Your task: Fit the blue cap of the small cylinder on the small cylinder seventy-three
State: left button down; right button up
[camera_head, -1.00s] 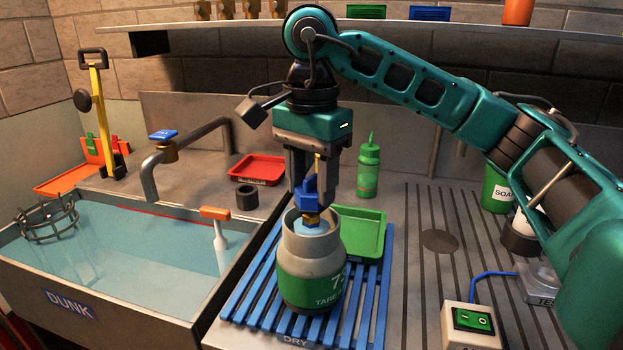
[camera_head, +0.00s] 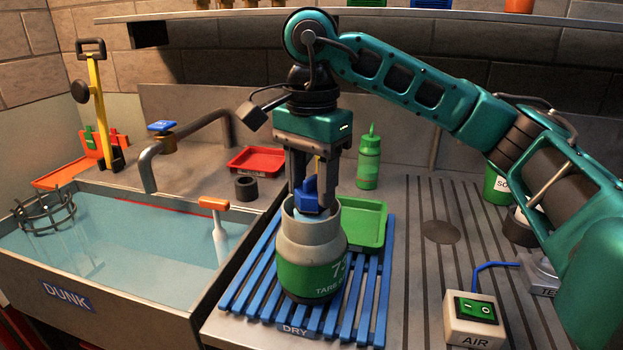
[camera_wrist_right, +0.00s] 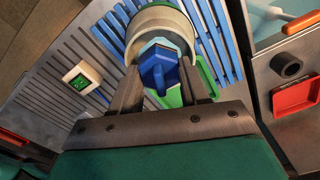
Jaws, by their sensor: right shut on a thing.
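The small cylinder seventy-three (camera_head: 312,262) is grey with a green band and stands upright on the blue slatted rack marked DRY (camera_head: 262,293). My right gripper (camera_head: 309,205) points down over its collar and is shut on the blue cap (camera_head: 307,196). The cap sits within the open collar at the cylinder's top. Its lower part and the valve are hidden, so I cannot tell whether it is seated. In the right wrist view the cap (camera_wrist_right: 158,68) shows between the fingers (camera_wrist_right: 157,90), with the collar (camera_wrist_right: 158,20) around it. My left gripper is out of view.
A green bottle (camera_head: 368,160) and a red tray (camera_head: 256,160) stand further back. The water basin (camera_head: 120,235) is at left, the AIR switch box (camera_head: 473,318) at front right.

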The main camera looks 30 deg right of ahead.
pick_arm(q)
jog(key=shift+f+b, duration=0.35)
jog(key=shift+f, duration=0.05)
pick_arm(e)
jog(key=shift+f, duration=0.5)
jog(key=o, duration=1.1)
jog(key=shift+r, duration=0.1)
pick_arm(q)
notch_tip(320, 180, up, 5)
jog(key=p, duration=0.5)
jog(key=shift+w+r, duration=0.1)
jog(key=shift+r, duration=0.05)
pick_arm(e)
notch_tip(320, 180, up, 13)
